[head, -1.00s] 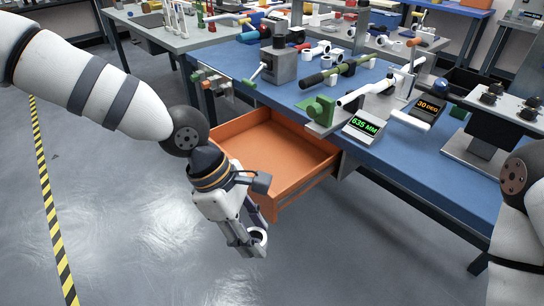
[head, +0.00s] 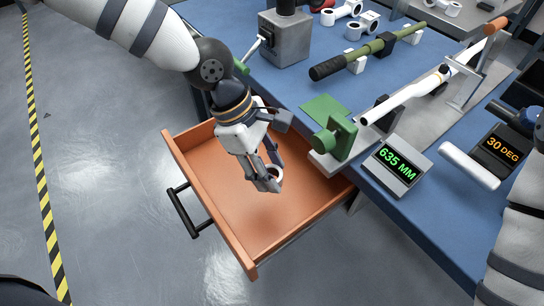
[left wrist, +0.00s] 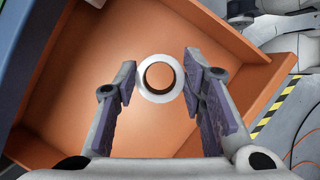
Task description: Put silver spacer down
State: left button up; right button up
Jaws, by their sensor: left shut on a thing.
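My left gripper (head: 268,180) is shut on the silver spacer (head: 277,172), a small pale ring with a round hole. The gripper hangs over the open orange drawer (head: 222,215) under the blue bench. In the left wrist view the spacer (left wrist: 143,92) sits between the tips of the two fingers (left wrist: 160,88), and the orange drawer floor shows through its hole. The spacer appears above the drawer floor, though its exact height is hard to tell. My right gripper is not in view.
The drawer looks empty, with raised walls and a black handle (head: 187,212) at its front. On the blue bench (head: 290,85) stand a green clamp fixture (head: 335,135), a 635 MM display (head: 396,165), a green tube (head: 370,50) and a grey block (head: 285,38).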

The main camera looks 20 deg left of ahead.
pick_arm(q)
jog(key=f, duration=0.5)
jog(key=s+f, duration=0.1)
jog(key=f, duration=0.2)
jog(key=shift+w+f, duration=0.1)
jog(key=shift+f, duration=0.25)
jog(key=o, duration=1.3)
jog(key=shift+c, duration=0.2)
jog(key=shift+w+r, duration=0.1)
jog(key=shift+r, duration=0.2)
jog(key=v, duration=1.1)
jog(key=shift+a+r, duration=0.2)
jog(key=shift+r, duration=0.15)
